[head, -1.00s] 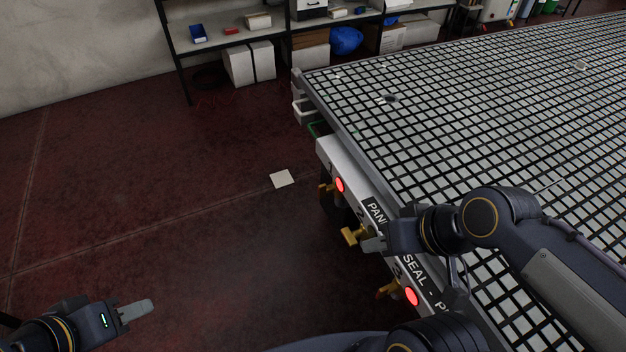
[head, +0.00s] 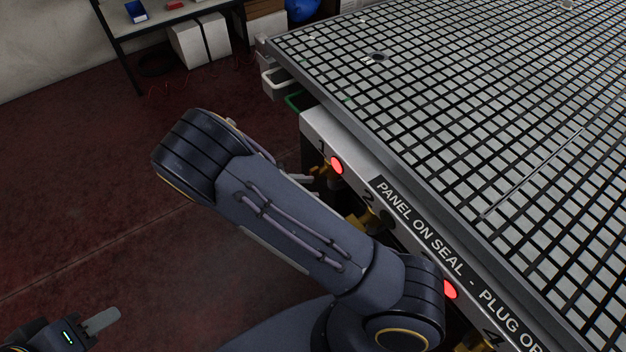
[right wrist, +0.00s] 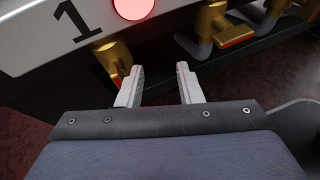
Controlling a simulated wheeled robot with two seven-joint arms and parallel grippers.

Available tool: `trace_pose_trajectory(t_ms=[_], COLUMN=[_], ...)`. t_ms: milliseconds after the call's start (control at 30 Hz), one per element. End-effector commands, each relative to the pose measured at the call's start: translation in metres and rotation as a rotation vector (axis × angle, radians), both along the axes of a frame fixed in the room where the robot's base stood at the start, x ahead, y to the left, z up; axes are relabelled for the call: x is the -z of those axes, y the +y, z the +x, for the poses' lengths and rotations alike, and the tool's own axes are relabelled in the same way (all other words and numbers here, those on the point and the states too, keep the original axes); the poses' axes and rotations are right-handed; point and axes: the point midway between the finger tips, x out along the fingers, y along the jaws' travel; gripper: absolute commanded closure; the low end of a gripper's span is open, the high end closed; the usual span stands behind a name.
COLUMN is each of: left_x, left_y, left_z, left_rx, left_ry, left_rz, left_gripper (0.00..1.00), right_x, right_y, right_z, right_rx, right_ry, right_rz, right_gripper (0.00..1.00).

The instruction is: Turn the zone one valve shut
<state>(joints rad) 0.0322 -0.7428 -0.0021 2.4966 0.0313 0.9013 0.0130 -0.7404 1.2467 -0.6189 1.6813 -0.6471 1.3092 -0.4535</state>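The zone one valve is a brass-yellow tap under the number 1 on the table's front panel; it shows in the head view (head: 326,170) and the right wrist view (right wrist: 112,52). Its lever points down in the right wrist view. A red lamp (right wrist: 133,7) glows above it. My right gripper (right wrist: 158,88) is open and empty, with its left finger close to or overlapping the lever; contact cannot be told. In the head view, only its fingertips (head: 299,180) show beside my arm. My left gripper (head: 103,321) is low at left, away from the panel.
More yellow valves (head: 372,215) line the panel (head: 420,232), and another red lamp (head: 450,290) is lit. The gridded vacuum table (head: 470,130) spans the right. Shelves stand at the back. The red floor (head: 90,190) at left is clear.

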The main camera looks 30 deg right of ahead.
Motion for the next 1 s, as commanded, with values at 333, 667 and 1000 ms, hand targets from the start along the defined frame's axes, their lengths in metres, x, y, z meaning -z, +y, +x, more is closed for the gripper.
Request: trace_pose_trajectory(t_ms=[333,667,1000], left_x=[0.02,0.017,0.015], left_y=[0.0,0.0,0.0], left_z=[0.0,0.0,0.0], left_rx=[0.0,0.0,0.0], left_ry=[0.0,0.0,0.0], left_rz=[0.0,0.0,0.0], left_gripper=[0.64,0.64,0.64], right_x=[0.035,0.035,0.036], right_y=[0.026,-0.009,-0.047], right_z=[0.04,0.045,0.049], right_rx=[-0.309,-0.327,-0.329], right_ry=[0.109,0.117,0.115], right_rz=[-0.377,-0.405,-0.4], right_gripper=[0.67,0.67,0.67])
